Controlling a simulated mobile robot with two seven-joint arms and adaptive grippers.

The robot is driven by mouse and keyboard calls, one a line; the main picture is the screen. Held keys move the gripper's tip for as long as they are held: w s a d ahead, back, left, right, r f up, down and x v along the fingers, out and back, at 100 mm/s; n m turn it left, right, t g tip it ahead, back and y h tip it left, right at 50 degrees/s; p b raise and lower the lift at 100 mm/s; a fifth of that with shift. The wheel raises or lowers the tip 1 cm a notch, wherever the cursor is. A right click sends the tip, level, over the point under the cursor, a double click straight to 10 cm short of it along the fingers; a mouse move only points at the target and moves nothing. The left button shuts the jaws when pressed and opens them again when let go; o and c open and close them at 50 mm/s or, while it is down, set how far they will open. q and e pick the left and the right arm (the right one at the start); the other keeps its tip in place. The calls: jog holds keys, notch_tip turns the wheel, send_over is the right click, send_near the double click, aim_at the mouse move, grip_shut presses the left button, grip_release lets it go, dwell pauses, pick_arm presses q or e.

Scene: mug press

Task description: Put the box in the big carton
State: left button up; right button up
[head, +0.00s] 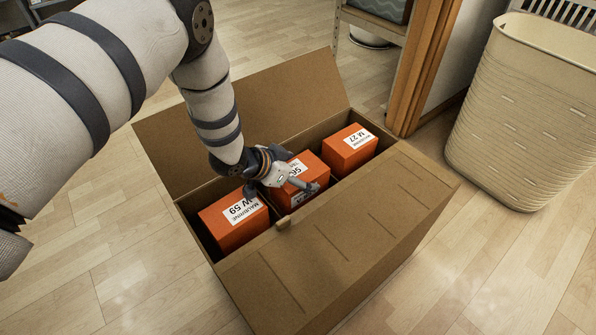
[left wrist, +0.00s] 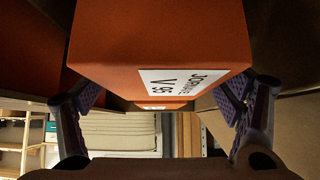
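The big carton (head: 320,268) stands open on the floor in the head view, holding a row of orange boxes. The middle orange box (head: 314,168), with a white label, sits in this row; it fills the upper middle of the left wrist view (left wrist: 160,35). My left gripper (head: 288,184) is over this box. Its fingers are spread wide, one by each side of the box, and no firm grip shows. The gripper hides part of the box and its label. My right gripper is not in view.
Another orange box (head: 233,222) sits left of the middle one, and one (head: 347,150) sits right of it. The carton's back flap (head: 240,100) stands raised. A beige basket (head: 520,110) stands at the right. Wooden floor is clear at the lower right.

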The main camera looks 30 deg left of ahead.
pick_arm(q)
jog(key=shift+r, duration=0.15)
jog(key=p+v, duration=0.5)
jog(key=v, duration=0.7)
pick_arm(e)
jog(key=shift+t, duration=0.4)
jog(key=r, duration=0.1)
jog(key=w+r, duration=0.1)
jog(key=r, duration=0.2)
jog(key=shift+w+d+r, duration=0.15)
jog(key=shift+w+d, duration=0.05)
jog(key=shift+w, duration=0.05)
